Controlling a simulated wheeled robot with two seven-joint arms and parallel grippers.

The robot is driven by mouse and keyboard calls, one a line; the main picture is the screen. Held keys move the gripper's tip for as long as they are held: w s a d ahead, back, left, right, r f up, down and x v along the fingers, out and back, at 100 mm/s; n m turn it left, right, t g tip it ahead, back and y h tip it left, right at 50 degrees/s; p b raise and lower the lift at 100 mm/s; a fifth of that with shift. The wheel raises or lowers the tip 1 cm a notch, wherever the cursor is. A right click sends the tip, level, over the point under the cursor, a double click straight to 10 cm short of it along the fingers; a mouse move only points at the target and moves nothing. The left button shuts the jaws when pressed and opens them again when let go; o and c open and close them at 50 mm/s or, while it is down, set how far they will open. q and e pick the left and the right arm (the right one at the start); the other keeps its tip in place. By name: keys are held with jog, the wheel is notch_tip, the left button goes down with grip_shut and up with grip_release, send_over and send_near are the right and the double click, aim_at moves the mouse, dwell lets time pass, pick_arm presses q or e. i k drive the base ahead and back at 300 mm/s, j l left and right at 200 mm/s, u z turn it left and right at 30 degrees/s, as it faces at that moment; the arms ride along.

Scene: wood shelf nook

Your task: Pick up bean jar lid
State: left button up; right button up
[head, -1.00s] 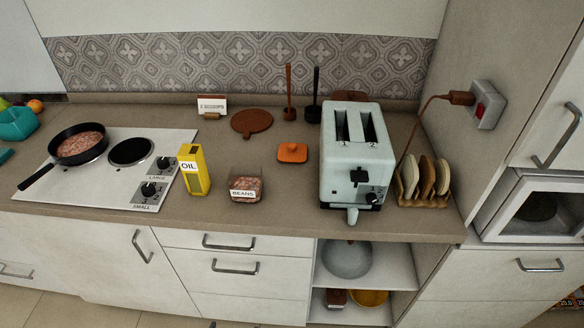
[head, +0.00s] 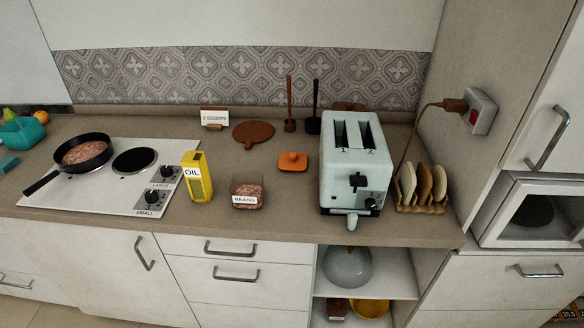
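The bean jar (head: 247,191), a clear square jar labelled BEANS with reddish-brown beans inside, stands near the front edge of the counter. Its top looks open. An orange square lid with a small knob (head: 293,161) lies flat on the counter, behind and right of the jar and left of the toaster. Neither of my grippers shows in the head view.
A pale toaster (head: 356,168) stands right of the lid, with a toast rack (head: 423,188) beside it. A yellow oil carton (head: 197,177) stands left of the jar. A cooktop (head: 104,187) holds a pan (head: 83,152). Two upright utensils (head: 290,125) stand behind the lid.

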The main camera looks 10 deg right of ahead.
aim_at(293, 162)
jog(key=i+j+z, duration=0.15)
jog(key=j, duration=0.25)
jog(key=i+j+z, duration=0.2)
jog(key=j, duration=0.25)
jog(key=i+j+z, duration=0.15)
jog(key=j, duration=0.35)
jog(key=i+j+z, duration=0.2)
jog(key=j, duration=0.25)
jog(key=j+z, duration=0.15)
jog(key=j, duration=0.35)
